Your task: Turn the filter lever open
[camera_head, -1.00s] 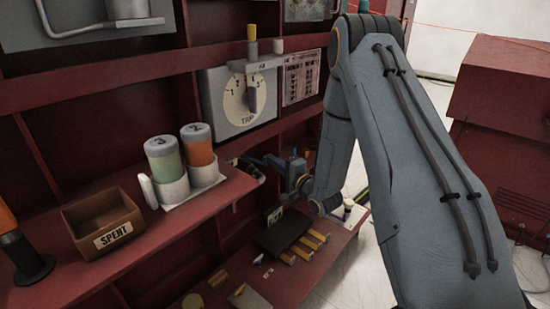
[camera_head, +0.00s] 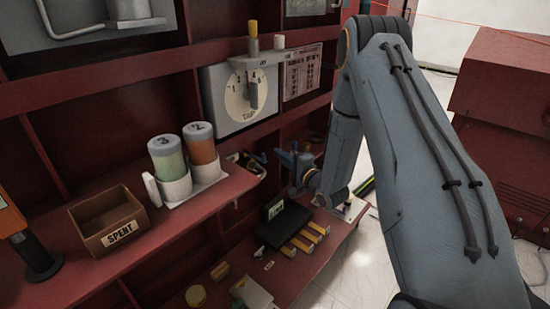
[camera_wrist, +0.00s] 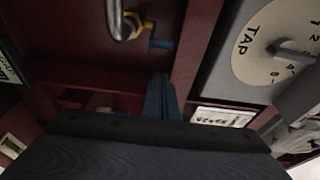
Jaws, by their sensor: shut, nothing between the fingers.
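A metal pipe fitting with a yellow collar (camera_wrist: 138,22) shows at the top of the wrist view. A small blue piece (camera_wrist: 160,43) beside it looks like the filter lever, but I cannot tell its angle. In the head view the fitting (camera_head: 246,166) sits in the recess behind the shelf end, partly hidden by the shelf. My gripper (camera_wrist: 162,80) is shut and empty, with its blue fingers pointing toward the fitting and apart from it. In the head view my gripper (camera_head: 283,154) is to the right of the fitting.
A tap dial panel (camera_head: 242,95) is above. The left shelf holds canisters (camera_head: 168,158) and a SPENT box (camera_head: 108,220). A lower shelf carries a black block (camera_head: 282,226) and yellow-ended parts (camera_head: 305,243). Red frame walls enclose the recess.

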